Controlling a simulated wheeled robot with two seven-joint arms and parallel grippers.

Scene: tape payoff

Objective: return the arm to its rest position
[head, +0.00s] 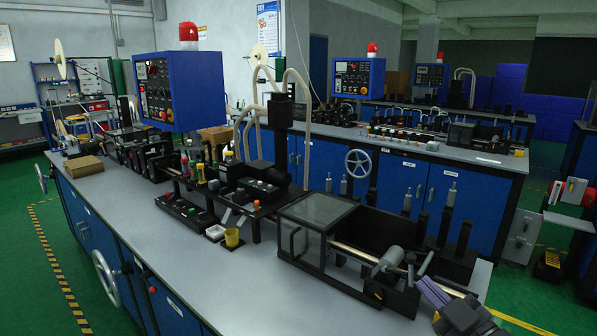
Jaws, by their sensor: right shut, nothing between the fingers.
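My right gripper (428,288) is at the lower right of the head view, its dark wrist coming in from the bottom edge. Its pale purple fingers are together and hold nothing. They point up and left, close to the right end of a black machine (392,289) with a copper-coloured rod on the bench. I cannot tell whether they touch it. My left gripper is not in view.
The grey bench (200,275) has a clear front strip. A clear-lidded box (318,208), a yellow cup (232,238) and a black switch tray (186,210) stand on it. Handwheels (105,274) stick out from the bench front. Another bench (400,150) stands behind.

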